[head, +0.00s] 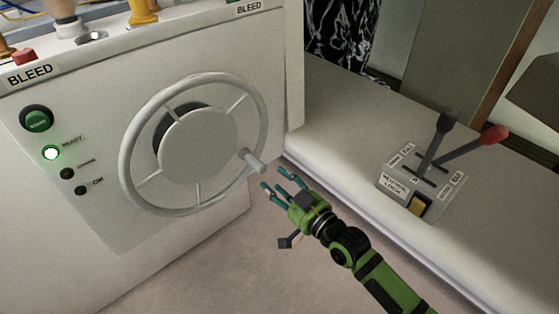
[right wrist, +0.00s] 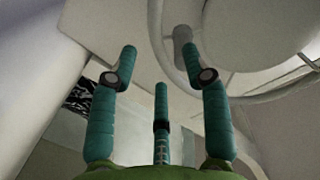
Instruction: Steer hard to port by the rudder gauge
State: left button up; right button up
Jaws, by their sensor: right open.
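The steering wheel (head: 194,143) is a pale grey spoked ring on the front of a white console, in the middle left of the head view. Its peg-like handle (head: 252,160) sticks out at the rim's right side. My right gripper (head: 279,185) is open and empty, just below and right of the handle, apart from it. In the right wrist view the handle (right wrist: 184,47) and part of the rim show beyond the spread fingers (right wrist: 160,75). No rudder gauge can be made out. My left gripper is not in view.
The console carries a green start button (head: 37,120), a lit green ready lamp (head: 51,153) and darker lamps below. At right, a throttle box (head: 420,180) with a black lever and a red-knobbed lever stands on a white ledge. Floor below the wheel is clear.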

aim_at(249, 156)
jog(key=r, duration=0.1)
jog(key=a+r, duration=0.1)
jog(key=r, duration=0.1)
jog(key=shift+n+y, duration=0.3)
jog(key=shift+y, duration=0.1)
jog(key=x, duration=0.6)
jog(key=shift+s+a, duration=0.1)
jog(key=shift+w+a, duration=0.2)
jog(key=shift+w, duration=0.1)
jog(key=c, duration=0.9)
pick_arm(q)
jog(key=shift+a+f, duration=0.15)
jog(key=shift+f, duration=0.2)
pick_arm(e)
grip_shut()
